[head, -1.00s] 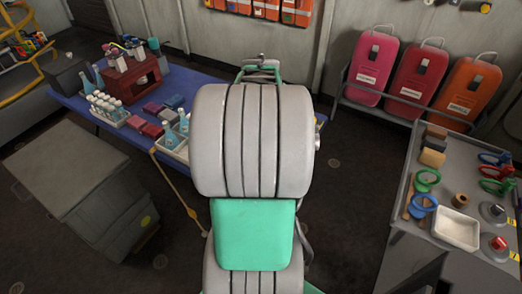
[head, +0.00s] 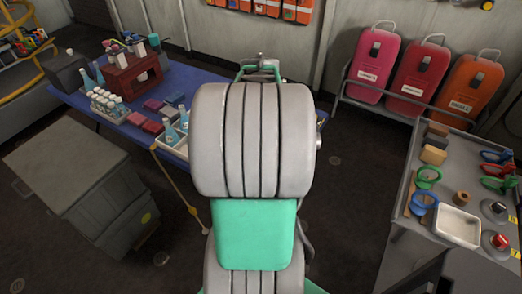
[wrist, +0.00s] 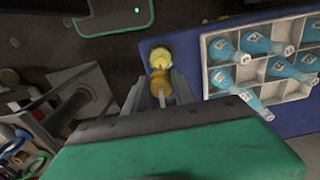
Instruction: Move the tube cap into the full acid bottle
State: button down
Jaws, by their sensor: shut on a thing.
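My gripper (wrist: 161,90) is shut on a small amber-coloured piece (wrist: 160,79), which looks like the tube cap. A yellow round shape (wrist: 162,58) shows just beyond it; I cannot tell whether it belongs to the held piece. Several blue bottles lie or stand in a white divided tray (wrist: 203,68) to the right of my gripper in the wrist view. One bottle (wrist: 255,43) is at its upper edge. I cannot tell which is the full acid bottle. In the head view my arm hides my gripper and part of the tray (head: 161,146).
The tray is on a blue table (head: 205,92) with a red rack (head: 127,84) and a tray of white-capped tubes (head: 92,104). A grey crate (head: 60,165) stands front left. A grey cart (head: 405,205) with tools is at the right. Suitcases (head: 418,78) stand behind.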

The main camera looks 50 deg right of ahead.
jog(key=shift+f+b, duration=1.15)
jog(key=shift+f, duration=0.85)
notch_tip(320, 180, down, 5)
jog(key=b, duration=0.2)
jog(key=shift+r+b, duration=0.2)
jog(key=shift+b, duration=0.2)
jog(key=c, duration=0.9)
grip_release()
jog(key=shift+c, duration=0.2)
jog(key=shift+o, duration=0.3)
